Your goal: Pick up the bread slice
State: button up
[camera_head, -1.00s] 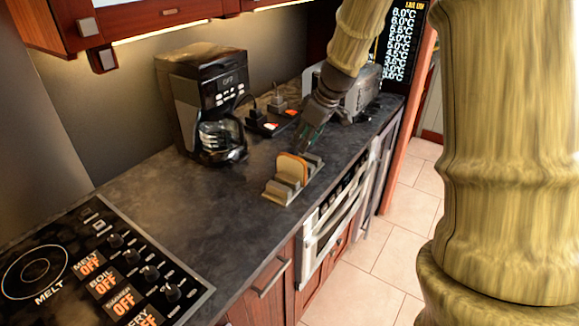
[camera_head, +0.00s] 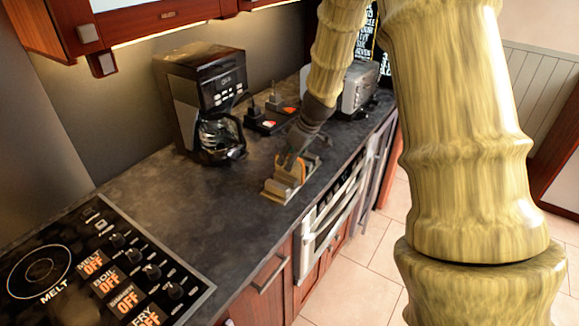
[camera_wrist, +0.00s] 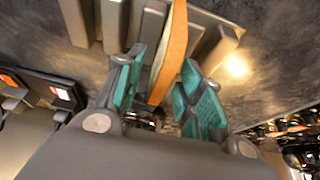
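The bread slice (camera_head: 301,167) stands upright in a slotted holder (camera_head: 276,191) on the dark counter. In the wrist view the slice (camera_wrist: 172,50) shows its brown crust edge-on and runs down between my fingers. My gripper (camera_head: 292,160) is at the holder and partly covers the slice in the head view. In the wrist view my gripper (camera_wrist: 165,75) has its two teal finger pads apart, one on each side of the slice. The fingers look open, with no firm contact clear. The slice's lower part is hidden in the holder.
A coffee maker (camera_head: 205,105) stands behind and left of the holder. A toaster (camera_head: 357,88) is farther along the counter, near a dark item with red switches (camera_head: 268,122). A cooktop (camera_head: 95,265) is at the near left. Clear counter lies between it and the holder.

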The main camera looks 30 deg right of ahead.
jog(key=shift+w+f, duration=0.15)
jog(key=shift+f, duration=0.1)
grip_shut()
jog(key=shift+r, duration=0.15)
jog(key=shift+r+b, duration=0.4)
jog(key=shift+r, duration=0.2)
jog(key=shift+b+v, duration=0.5)
jog(key=shift+v, duration=0.5)
jog(key=s+d+r+b, duration=0.1)
jog(key=s+b, duration=0.3)
jog(key=s, duration=1.1)
jog(key=shift+s+d+r, duration=0.15)
jog(key=shift+d+r, duration=0.15)
jog(key=shift+r, duration=0.05)
